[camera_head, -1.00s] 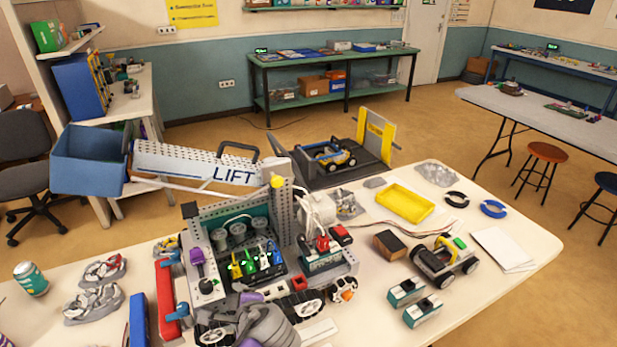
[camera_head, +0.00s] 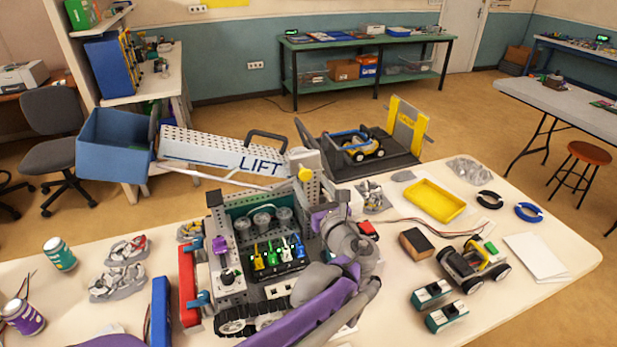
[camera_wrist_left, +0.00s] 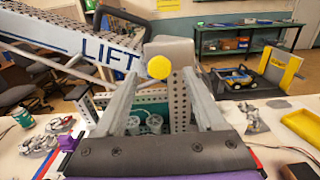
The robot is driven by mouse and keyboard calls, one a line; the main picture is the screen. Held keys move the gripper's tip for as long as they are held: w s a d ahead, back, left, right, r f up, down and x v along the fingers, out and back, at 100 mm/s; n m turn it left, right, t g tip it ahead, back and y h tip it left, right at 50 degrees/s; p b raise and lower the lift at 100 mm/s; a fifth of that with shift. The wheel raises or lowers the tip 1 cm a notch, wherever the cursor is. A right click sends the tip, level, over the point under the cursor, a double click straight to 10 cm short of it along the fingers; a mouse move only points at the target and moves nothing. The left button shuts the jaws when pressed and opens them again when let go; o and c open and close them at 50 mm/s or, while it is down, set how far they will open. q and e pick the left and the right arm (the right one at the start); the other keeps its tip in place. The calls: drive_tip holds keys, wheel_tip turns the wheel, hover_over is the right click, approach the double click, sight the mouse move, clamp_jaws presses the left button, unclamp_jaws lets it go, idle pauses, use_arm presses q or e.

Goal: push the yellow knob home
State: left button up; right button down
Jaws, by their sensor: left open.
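The yellow knob (camera_head: 305,174) is a round button at the upper right of the grey perforated frame (camera_head: 312,188), beside the lift arm's grey end block. In the left wrist view the knob (camera_wrist_left: 159,67) shows between and beyond the fingertips, with no contact visible. My left gripper (camera_wrist_left: 160,80) is open and empty, its two grey fingers spread and pointing at the knob. In the head view the left gripper (camera_head: 318,196) is just below and right of the knob, partly hidden by its own wrist. My right gripper is not in view.
The white lift arm (camera_head: 222,152) slopes up left to a blue bin (camera_head: 115,145). Coloured levers (camera_head: 278,254) sit on the frame's front. A yellow tray (camera_head: 436,200), a dark block (camera_head: 416,243) and a small wheeled robot (camera_head: 474,264) stand to the right.

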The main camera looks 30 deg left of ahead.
sight(306, 177)
use_arm(q)
drive_tip(key=shift+x, duration=1.65)
drive_tip(key=shift+c, duration=0.2)
clamp_jaws()
